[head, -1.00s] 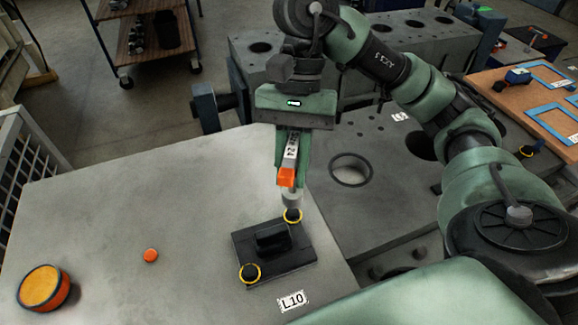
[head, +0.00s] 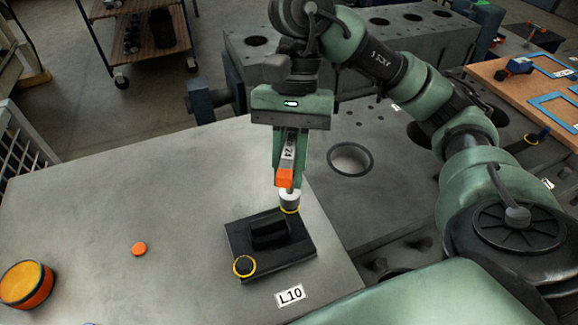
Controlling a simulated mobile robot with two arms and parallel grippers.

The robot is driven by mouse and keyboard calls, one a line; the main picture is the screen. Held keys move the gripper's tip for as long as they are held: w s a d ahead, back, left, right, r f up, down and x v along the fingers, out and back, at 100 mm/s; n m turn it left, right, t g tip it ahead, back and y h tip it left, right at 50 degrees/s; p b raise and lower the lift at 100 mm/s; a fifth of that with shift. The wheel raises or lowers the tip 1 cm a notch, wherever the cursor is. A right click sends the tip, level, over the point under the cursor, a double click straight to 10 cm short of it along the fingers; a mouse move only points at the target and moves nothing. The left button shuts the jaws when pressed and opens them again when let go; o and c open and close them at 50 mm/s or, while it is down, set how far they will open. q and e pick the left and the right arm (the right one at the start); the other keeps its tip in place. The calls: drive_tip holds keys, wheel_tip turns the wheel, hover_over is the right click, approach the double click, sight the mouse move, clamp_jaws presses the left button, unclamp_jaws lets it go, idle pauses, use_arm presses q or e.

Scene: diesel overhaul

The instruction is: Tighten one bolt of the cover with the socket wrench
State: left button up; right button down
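The black cover (head: 272,247) lies on the grey engine deck, with a raised block in its middle. One bolt with a yellow ring (head: 244,266) is at its front left corner. A second yellow ring (head: 290,210) shows at the back right corner, its bolt head hidden by the socket. My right gripper (head: 287,170) points down and is shut on the socket wrench (head: 285,178), which has an orange part and a pale socket. The socket sits down over the back right bolt. My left gripper is out of view.
A label L10 (head: 290,294) is in front of the cover. An orange cap (head: 139,249) and an orange-yellow round tin (head: 26,284) lie to the left. A round hole (head: 350,159) opens at the right. The deck left of the cover is mostly clear.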

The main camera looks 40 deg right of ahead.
drive_tip(key=shift+f+b, duration=0.3)
drive_tip(key=shift+f, duration=0.15)
drive_tip(key=m+b, duration=0.1)
drive_tip(key=m, duration=0.1)
drive_tip(key=m+t+y+b, duration=0.1)
drive_tip(key=m, duration=0.2)
drive_tip(key=shift+w+f+t+b, duration=0.2)
drive_tip(key=shift+t+b, duration=0.1)
drive_tip(key=shift+b, duration=0.05)
drive_tip(key=m+t+b, duration=0.1)
drive_tip(key=m, duration=0.2)
drive_tip(key=shift+w, duration=0.1)
drive_tip(key=m, duration=0.1)
drive_tip(key=m+t, duration=0.1)
drive_tip(key=m, duration=0.1)
drive_tip(key=m+t, duration=0.1)
drive_tip(key=shift+w+r+m+b, duration=0.2)
drive_tip(key=shift+w+m+b, duration=0.05)
drive_tip(key=shift+m+b, duration=0.15)
drive_tip(key=m+t, duration=0.1)
drive_tip(key=m, duration=0.2)
drive_tip(key=shift+w+m, duration=0.15)
drive_tip(key=shift+m, duration=0.25)
